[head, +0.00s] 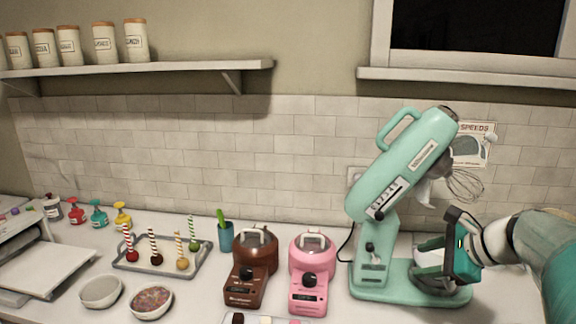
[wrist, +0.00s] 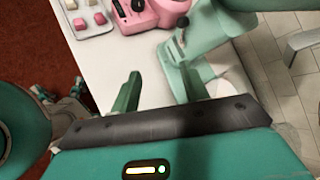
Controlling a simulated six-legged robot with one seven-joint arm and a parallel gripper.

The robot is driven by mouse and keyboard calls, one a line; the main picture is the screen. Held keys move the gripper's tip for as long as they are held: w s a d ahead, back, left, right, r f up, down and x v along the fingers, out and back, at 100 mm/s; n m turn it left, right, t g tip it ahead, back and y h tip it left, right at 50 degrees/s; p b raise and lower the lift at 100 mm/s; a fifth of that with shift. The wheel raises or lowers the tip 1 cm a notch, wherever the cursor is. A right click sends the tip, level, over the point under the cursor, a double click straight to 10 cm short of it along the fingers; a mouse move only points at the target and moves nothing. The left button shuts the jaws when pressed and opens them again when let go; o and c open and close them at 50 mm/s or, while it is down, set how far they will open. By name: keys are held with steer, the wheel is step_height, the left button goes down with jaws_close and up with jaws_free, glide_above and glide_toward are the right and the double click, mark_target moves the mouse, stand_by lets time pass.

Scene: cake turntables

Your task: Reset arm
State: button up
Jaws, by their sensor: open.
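My gripper (head: 424,262) is at the right of the head view, in front of the lower part of the mint-green stand mixer (head: 392,170). The mixer's base also shows in the wrist view (wrist: 192,82), just beyond the right finger. My gripper hides part of the base and a pale rounded thing there.
A pink machine (head: 311,272) and a brown machine (head: 252,274) stand left of the mixer. A tray (head: 127,262) of decorated pops, two bowls (head: 100,291) and several coloured bottles (head: 98,213) are further left. A shelf (head: 140,70) with canisters hangs above.

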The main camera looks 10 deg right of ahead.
steer(key=s+a+f+n+g+h, duration=0.1)
steer(key=s+a+f+n+h, duration=0.1)
steer(key=s+a+n, duration=0.5)
steer(key=s+a+f+n+g+h, duration=0.1)
steer(key=s+a+f+n+h, duration=0.1)
steer(key=s+a+n, duration=0.6)
steer(key=a+f+n, duration=0.1)
steer(key=a+n, duration=0.4)
steer(key=n, duration=0.2)
steer(key=shift+s+a+f+n+g+h, duration=0.15)
steer(key=shift+s+a+n+g+h, duration=0.05)
steer(key=shift+a+n+g+h, duration=0.2)
steer(key=shift+c, duration=1)
steer(key=shift+d, duration=0.1)
